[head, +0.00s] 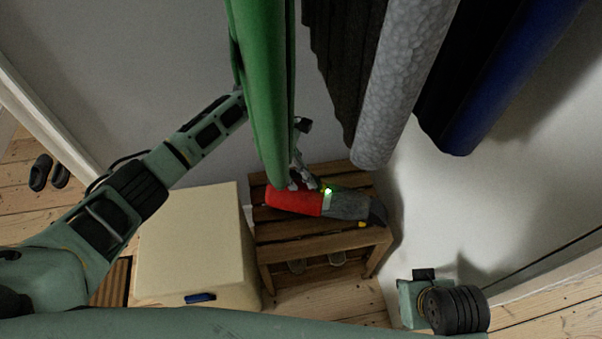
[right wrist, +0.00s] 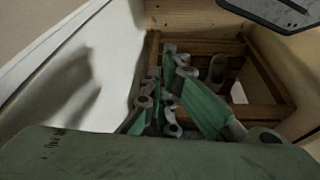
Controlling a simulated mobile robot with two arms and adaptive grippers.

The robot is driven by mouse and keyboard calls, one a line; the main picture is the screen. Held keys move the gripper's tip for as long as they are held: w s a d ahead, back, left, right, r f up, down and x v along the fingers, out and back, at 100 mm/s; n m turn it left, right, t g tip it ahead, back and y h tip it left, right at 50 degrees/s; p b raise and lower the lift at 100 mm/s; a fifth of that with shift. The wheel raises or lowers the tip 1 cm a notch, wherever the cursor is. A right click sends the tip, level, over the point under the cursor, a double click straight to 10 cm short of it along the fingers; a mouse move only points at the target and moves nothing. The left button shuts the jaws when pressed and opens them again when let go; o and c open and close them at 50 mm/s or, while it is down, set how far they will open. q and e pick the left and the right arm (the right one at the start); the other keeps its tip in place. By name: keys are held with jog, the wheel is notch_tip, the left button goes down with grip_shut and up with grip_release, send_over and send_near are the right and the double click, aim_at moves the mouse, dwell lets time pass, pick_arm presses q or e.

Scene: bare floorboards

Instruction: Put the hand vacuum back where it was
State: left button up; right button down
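The hand vacuum (head: 347,205), red at one end and grey with a dark nozzle at the other, lies across the top of a slatted wooden bench (head: 320,245). A small green light shows on it. My left gripper (head: 306,183) is at the upper side of the vacuum, by its red part. A green hanging thing hides part of that gripper, so whether its fingers are closed is unclear. My right gripper (right wrist: 178,85) shows in the right wrist view, away from the vacuum, with its finger state unclear.
A long green hanging thing (head: 262,90) comes down in front of my left wrist. Dark, grey and blue hanging things (head: 400,80) are to its right. A cream box (head: 195,245) stands left of the bench. Dark slippers (head: 41,172) lie on the floor at far left.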

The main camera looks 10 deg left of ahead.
pick_arm(q)
jog(key=shift+o, duration=1.1)
jog(key=shift+r, duration=0.15)
